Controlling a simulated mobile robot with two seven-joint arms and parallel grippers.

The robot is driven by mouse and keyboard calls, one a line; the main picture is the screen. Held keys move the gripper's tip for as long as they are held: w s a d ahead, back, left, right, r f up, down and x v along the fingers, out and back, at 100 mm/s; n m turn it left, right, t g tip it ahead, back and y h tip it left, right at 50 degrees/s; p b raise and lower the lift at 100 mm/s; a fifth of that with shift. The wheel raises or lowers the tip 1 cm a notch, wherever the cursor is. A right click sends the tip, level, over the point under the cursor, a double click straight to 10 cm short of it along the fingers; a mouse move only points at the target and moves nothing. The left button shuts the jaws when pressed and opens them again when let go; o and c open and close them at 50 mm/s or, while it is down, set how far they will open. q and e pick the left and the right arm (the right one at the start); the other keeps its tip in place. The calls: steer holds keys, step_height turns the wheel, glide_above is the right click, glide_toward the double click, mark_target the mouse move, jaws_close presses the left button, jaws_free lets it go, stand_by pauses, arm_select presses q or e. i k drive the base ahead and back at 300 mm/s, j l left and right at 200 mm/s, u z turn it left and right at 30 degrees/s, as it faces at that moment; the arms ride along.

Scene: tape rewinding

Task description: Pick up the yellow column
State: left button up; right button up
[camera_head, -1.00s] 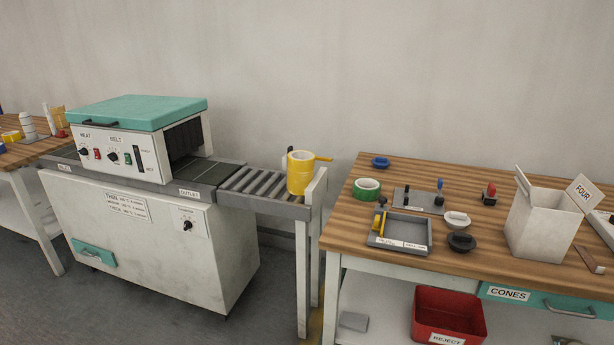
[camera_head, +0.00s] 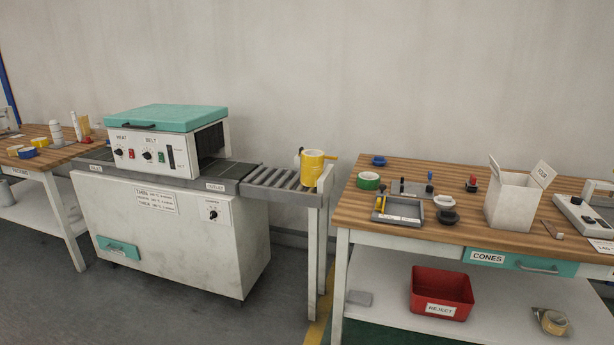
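The yellow column (camera_head: 312,168) stands upright at the right end of the roller outlet of the teal-lidded machine. It looks like a stack of yellow tape with a short yellow piece sticking out to its right. A small pale and dark part shows at its left side. An upright grey end plate (camera_head: 325,181) stands close at its right. Neither of my grippers shows in the head view.
The machine (camera_head: 170,213) stands left of the column, its rollers (camera_head: 275,177) leading to it. A wooden bench (camera_head: 350,212) at right holds a green tape roll (camera_head: 368,181), a grey tray (camera_head: 398,210) and a white box (camera_head: 512,203). A red reject bin (camera_head: 441,290) sits below. Floor in front is clear.

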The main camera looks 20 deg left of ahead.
mark_target(312, 160)
steer(key=k+z, duration=0.2)
steer(key=z, duration=0.25)
steer(key=k+l+z, duration=0.1)
steer(key=z, duration=0.3)
steer(key=i+j+z, duration=0.1)
steer(key=j+z, duration=0.4)
steer(key=i+j, duration=0.15)
steer(key=j, duration=0.3)
steer(key=i+j, duration=0.2)
steer(key=j, duration=0.3)
steer(key=i+j, duration=0.15)
steer(key=j, duration=0.3)
steer(key=i+j, duration=0.15)
steer(key=j, duration=0.35)
steer(key=i+j, duration=0.2)
steer(key=j, duration=0.25)
steer(key=i+j, duration=0.15)
steer(key=j, duration=0.35)
steer(key=i+j, duration=0.15)
steer(key=j, duration=0.3)
steer(key=i+j, duration=0.2)
steer(key=j, duration=0.3)
